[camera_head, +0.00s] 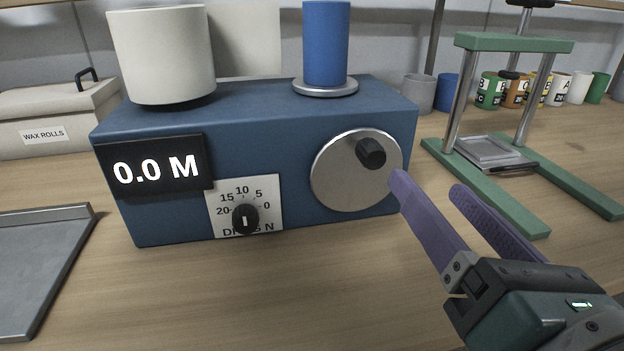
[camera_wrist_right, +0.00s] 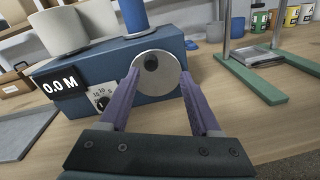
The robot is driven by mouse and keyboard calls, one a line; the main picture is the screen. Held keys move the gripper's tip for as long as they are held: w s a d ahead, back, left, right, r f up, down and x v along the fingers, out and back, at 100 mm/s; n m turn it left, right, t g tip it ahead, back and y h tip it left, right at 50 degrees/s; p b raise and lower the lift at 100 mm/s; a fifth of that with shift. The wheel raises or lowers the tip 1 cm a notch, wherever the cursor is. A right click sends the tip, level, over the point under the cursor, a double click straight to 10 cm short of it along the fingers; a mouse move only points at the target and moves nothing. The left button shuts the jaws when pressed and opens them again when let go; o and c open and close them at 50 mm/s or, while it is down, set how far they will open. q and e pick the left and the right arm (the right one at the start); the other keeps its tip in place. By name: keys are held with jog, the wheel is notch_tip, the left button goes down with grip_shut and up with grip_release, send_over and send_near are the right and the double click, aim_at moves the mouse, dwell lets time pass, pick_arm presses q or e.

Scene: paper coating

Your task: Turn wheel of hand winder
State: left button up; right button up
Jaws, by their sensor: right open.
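The hand winder (camera_head: 300,130) is a blue box with a white roll (camera_head: 162,55) and a blue roll (camera_head: 326,45) on top. Its display reads 0.0 M. Its wheel (camera_head: 342,182) is a silver disc on the front right, with a black knob (camera_head: 371,153) at the upper right of the disc. My right gripper (camera_head: 428,188) is open, its purple fingers pointing at the wheel from the lower right, with nothing between them. In the right wrist view the wheel (camera_wrist_right: 160,85) and knob (camera_wrist_right: 151,62) appear ahead between the fingertips. I cannot tell whether a fingertip touches the wheel. My left gripper is not in view.
A green-framed press (camera_head: 515,45) stands to the right. A grey metal tray (camera_head: 35,265) lies at the left, and a wax rolls box (camera_head: 50,115) is behind it. Several cups (camera_head: 490,92) line the back right. The tabletop before the winder is clear.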

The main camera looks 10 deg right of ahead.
aim_at(375, 162)
jog(key=w, duration=0.3)
jog(key=w+a+f+n, duration=0.1)
jog(key=w, duration=0.2)
jog(key=w+a+n+y, duration=0.1)
jog(key=w, duration=0.3)
jog(key=shift+f, duration=0.4)
grip_shut()
